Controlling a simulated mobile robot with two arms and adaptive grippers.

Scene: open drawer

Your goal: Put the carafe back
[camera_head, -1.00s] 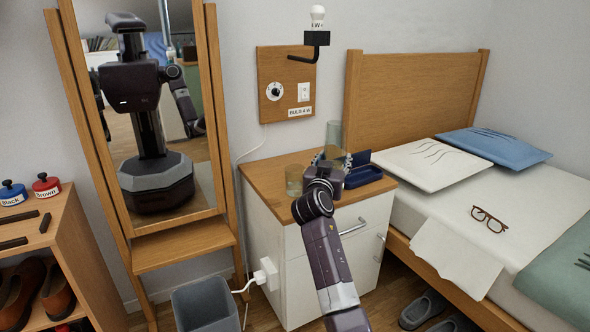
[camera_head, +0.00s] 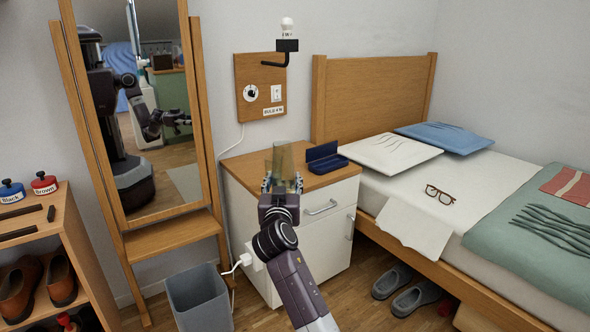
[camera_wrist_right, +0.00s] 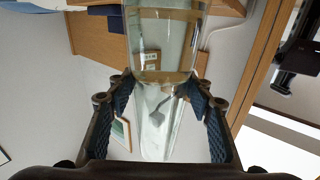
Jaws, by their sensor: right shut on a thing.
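The clear glass carafe (camera_head: 284,158) is upright at the left part of the nightstand top (camera_head: 316,182) in the head view. My right gripper (camera_head: 281,186) is shut on it, with a finger on each side. The right wrist view shows the carafe's glass (camera_wrist_right: 162,40) between the ribbed fingers (camera_wrist_right: 165,105). I cannot tell whether its base touches the nightstand. A small glass tumbler is not clearly separable from the carafe and gripper here. My left gripper is out of view.
An open dark blue case (camera_head: 326,160) lies right of the carafe. A wooden panel (camera_head: 260,88) with switches and a bulb is on the wall behind. A mirror (camera_head: 150,115) stands left. A grey bin (camera_head: 197,300) is on the floor; the bed (camera_head: 400,205) is right.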

